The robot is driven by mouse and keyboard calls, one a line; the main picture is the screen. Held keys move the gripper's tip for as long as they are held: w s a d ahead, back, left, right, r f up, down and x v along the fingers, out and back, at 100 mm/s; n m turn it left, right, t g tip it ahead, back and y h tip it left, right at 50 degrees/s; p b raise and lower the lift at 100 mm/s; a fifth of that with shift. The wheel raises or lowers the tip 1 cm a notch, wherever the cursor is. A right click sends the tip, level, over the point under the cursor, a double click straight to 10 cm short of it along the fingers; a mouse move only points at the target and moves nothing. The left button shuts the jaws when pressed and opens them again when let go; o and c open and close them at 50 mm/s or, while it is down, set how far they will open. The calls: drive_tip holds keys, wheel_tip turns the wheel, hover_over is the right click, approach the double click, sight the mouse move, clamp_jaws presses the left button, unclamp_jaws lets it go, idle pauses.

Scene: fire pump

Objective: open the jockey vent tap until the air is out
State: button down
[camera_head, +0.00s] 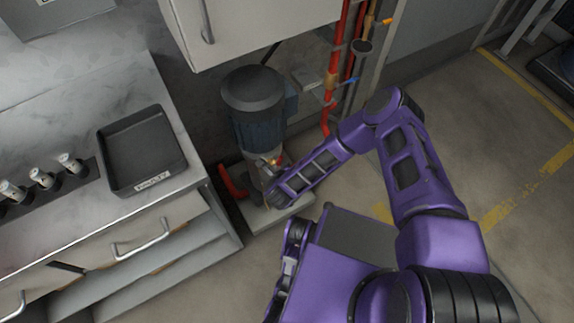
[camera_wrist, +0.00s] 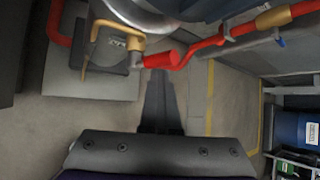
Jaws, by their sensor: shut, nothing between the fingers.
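The jockey pump (camera_head: 256,125), an upright blue-grey motor with a dark cap, stands on a pale base below the wall cabinet. Its vent tap (camera_head: 274,161) shows as a small brass and red fitting low on the pump. In the wrist view the tap has a bent brass pipe (camera_wrist: 119,27) and a red handle (camera_wrist: 171,60). My gripper (camera_head: 272,197) is low beside the pump, partly hidden by my own wrist. In the wrist view my gripper (camera_wrist: 158,78) is shut and empty, its tips just below the handle in the picture. I cannot tell whether they touch it.
A counter with a black tray (camera_head: 142,150) labelled "FAULTY" and several small bottles stands left.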

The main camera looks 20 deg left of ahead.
drive_tip(key=shift+s+a, duration=0.5)
drive_tip(key=shift+s, duration=0.1)
